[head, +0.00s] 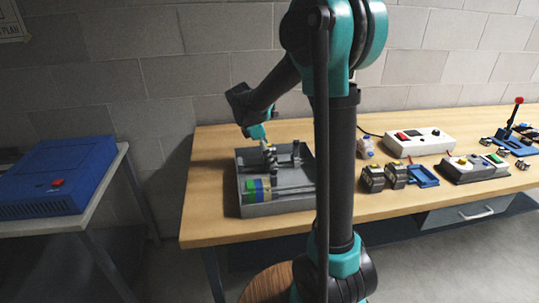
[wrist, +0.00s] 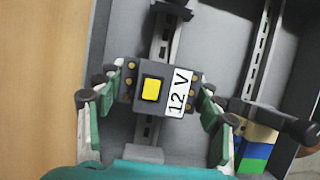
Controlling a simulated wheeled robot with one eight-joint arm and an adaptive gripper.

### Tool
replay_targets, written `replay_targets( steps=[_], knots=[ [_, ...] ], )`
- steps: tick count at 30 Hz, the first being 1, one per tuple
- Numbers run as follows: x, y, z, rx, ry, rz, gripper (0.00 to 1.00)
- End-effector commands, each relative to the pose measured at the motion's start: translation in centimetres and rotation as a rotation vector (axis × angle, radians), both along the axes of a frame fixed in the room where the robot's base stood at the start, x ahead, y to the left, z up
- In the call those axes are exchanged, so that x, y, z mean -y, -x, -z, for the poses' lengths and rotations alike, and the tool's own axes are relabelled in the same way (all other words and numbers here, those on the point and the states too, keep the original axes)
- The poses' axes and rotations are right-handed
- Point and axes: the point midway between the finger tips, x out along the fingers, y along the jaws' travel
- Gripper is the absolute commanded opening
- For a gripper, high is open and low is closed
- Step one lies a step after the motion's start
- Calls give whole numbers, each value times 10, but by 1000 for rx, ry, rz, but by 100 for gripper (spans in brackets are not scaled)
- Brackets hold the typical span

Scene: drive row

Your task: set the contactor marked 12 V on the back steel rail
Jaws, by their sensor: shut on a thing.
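The contactor marked 12 V (wrist: 152,90) is a dark block with a yellow button and a white label, shown in the wrist view. My gripper (wrist: 166,88) is shut on it, one finger at each side. It sits over the back steel rail (wrist: 164,40), lined up across it; I cannot tell whether it touches the rail. In the head view my gripper (head: 268,146) reaches down into the grey enclosure (head: 277,209), and the contactor is small there. The front steel rail (wrist: 262,55) runs parallel on the right in the wrist view.
Coloured terminal blocks (wrist: 254,145) stand at one end of the front rail. A dark fitting (wrist: 172,10) crosses the back rail's far end. Right of the enclosure are dark contactors (head: 373,179), a blue tray (head: 423,176) and a white control box (head: 420,142).

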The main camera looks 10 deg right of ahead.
Motion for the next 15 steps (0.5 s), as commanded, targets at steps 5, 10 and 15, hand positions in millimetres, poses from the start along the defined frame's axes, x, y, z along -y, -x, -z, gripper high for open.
replay_targets(
  steps=[5,10,15],
  knots=[
    [0,0,2,0,0,0,25],
    [0,0,4,0,0,0,73],
    [0,0,4,0,0,0,91]
  ],
)
